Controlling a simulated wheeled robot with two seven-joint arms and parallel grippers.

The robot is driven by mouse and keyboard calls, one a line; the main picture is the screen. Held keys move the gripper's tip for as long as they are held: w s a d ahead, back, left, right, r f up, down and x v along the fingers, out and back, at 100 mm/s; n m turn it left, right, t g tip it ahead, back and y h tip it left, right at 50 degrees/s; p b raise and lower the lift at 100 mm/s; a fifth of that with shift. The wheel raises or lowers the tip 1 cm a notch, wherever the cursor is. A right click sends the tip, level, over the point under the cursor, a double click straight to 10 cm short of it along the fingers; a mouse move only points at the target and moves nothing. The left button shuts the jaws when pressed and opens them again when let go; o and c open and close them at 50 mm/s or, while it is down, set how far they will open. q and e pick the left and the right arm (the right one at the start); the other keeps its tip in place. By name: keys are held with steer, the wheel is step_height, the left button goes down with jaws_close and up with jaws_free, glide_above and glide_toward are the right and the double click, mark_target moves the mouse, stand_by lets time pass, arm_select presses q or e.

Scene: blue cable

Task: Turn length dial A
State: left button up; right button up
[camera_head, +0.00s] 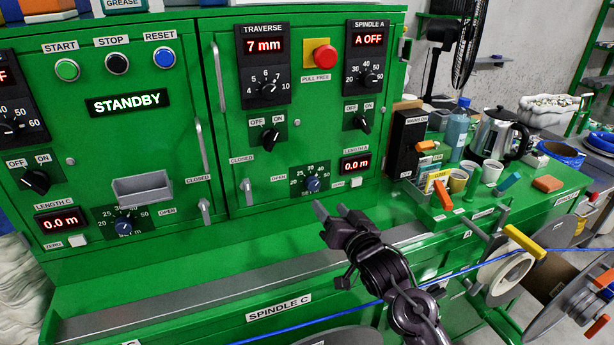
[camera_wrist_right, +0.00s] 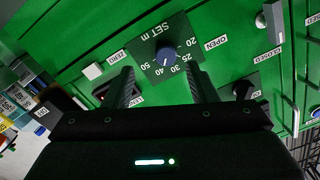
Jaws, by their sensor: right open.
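Length dial A is a small blue knob (camera_head: 313,184) on a dark plate with a number scale, low on the right green cabinet door. It also shows in the right wrist view, where the blue knob (camera_wrist_right: 165,57) sits ahead of and between the two fingers. My right gripper (camera_head: 331,212) is below and just right of the dial in the head view. Its fingers (camera_wrist_right: 163,88) are open, apart from each other, with nothing between them. The length A display (camera_head: 355,164) reads 0.0 m. I cannot tell whether a fingertip touches the panel. My left gripper is not in view.
A white zero button (camera_head: 356,182) and a door latch (camera_head: 248,191) flank the dial. A grey ledge (camera_head: 220,285) runs below the cabinet. A blue cable (camera_head: 460,272) crosses at lower right to a reel (camera_head: 505,275). Mugs and a kettle (camera_head: 497,135) stand on the right bench.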

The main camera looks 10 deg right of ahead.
mark_target(315, 186)
steer(key=w, duration=0.1)
steer(key=w+r+p, duration=0.1)
steer(key=w, duration=0.1)
steer(key=w+a+r, duration=0.1)
steer(key=shift+w+p, duration=0.3)
steer(key=shift+p, duration=0.05)
steer(key=shift+w+a+f, duration=0.2)
steer(key=shift+w, duration=0.4)
steer(key=shift+w+a+f, duration=0.15)
steer(key=shift+w, duration=0.65)
steer(key=c, duration=1)
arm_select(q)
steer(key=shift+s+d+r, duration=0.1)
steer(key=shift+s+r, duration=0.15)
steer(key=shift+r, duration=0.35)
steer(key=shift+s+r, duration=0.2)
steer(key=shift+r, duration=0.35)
arm_select(e)
steer(key=shift+o, duration=0.2)
